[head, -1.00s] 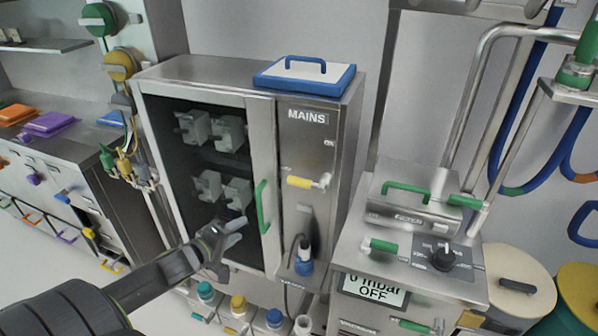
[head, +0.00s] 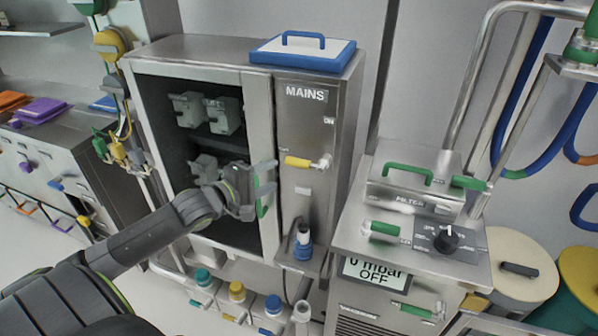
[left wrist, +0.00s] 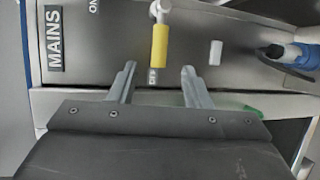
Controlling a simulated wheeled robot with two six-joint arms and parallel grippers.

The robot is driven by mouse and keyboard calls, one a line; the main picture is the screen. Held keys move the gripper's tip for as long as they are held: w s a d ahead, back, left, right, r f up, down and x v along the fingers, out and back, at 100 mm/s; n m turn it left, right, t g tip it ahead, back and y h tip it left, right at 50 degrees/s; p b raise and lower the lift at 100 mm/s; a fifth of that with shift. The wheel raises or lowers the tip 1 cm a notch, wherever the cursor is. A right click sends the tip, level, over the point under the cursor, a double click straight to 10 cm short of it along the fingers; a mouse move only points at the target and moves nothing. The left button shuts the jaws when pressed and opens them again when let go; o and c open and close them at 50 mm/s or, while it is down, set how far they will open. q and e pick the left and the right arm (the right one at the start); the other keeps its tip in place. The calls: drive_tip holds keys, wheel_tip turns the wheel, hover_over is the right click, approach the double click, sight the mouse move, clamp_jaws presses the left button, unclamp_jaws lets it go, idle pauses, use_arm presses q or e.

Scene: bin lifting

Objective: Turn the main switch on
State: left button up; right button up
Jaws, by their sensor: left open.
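The main switch, a lever with a yellow grip (head: 298,161), sits on the steel MAINS panel (head: 306,125). Its grip lies level, pointing left from its pivot. The ON mark is above the pivot. In the left wrist view the yellow grip (left wrist: 159,45) points at a small label that seems to read OFF. My left gripper (head: 268,178) is open and empty, just left of the grip in the head view. In the left wrist view its two fingers (left wrist: 159,70) stand on either side of the grip's line, apparently short of it. My right gripper is not in view.
The cabinet door with a green handle (head: 262,205) is behind my left gripper. A blue plug (head: 303,250) sits below the lever. A blue-rimmed lid (head: 303,55) lies on the cabinet. A filter unit (head: 415,180) stands to the right.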

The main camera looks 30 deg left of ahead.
sight(296, 165)
use_arm(q)
drive_tip(key=b+x, duration=0.1)
drive_tip(key=x, duration=0.8)
drive_tip(key=shift+w, duration=0.25)
drive_tip(key=shift+b+x, duration=0.3)
drive_tip(key=shift+x, duration=0.55)
drive_tip(key=shift+f, duration=0.1)
clamp_jaws()
